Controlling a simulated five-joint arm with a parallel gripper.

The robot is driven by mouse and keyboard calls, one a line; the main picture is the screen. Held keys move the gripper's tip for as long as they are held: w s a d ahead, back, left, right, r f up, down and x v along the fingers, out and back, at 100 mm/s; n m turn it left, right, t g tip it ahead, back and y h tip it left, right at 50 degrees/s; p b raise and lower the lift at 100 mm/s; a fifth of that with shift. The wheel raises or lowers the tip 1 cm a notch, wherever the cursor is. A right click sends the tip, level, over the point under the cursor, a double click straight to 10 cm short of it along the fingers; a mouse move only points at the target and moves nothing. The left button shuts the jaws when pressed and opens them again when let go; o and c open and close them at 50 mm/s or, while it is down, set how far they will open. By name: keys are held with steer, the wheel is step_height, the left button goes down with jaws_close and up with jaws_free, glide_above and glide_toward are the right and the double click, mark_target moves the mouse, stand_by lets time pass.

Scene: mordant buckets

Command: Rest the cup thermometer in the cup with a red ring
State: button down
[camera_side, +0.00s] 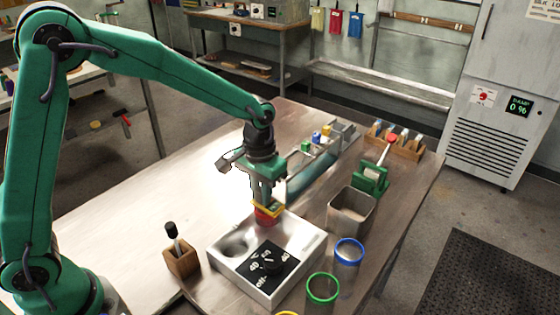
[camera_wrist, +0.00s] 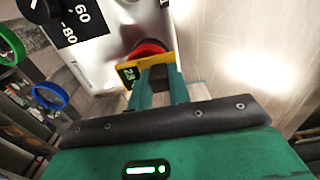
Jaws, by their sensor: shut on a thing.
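My gripper (camera_side: 264,195) points down and is shut on the cup thermometer, a yellow body (camera_side: 267,207) with a small dark display. In the wrist view the yellow thermometer (camera_wrist: 150,63) sits between the green fingertips (camera_wrist: 158,76), its display showing 28. The red ring of a cup (camera_side: 266,219) shows directly beneath and against the yellow body. In the wrist view the red ring (camera_wrist: 148,48) shows just beyond it. The cup stands at the back of the silver heater. The thermometer's lower part is hidden, so I cannot tell how deep it sits in the cup.
The silver heater (camera_side: 311,248) has a round well and a black dial plate. A wooden holder (camera_side: 182,262) is at left, a grey bin (camera_side: 351,210) at right. The table behind left is clear.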

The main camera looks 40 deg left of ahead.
steer(key=c, duration=1.2)
jaws_free()
steer(key=shift+c, duration=0.2)
steer(key=shift+r, duration=3.9)
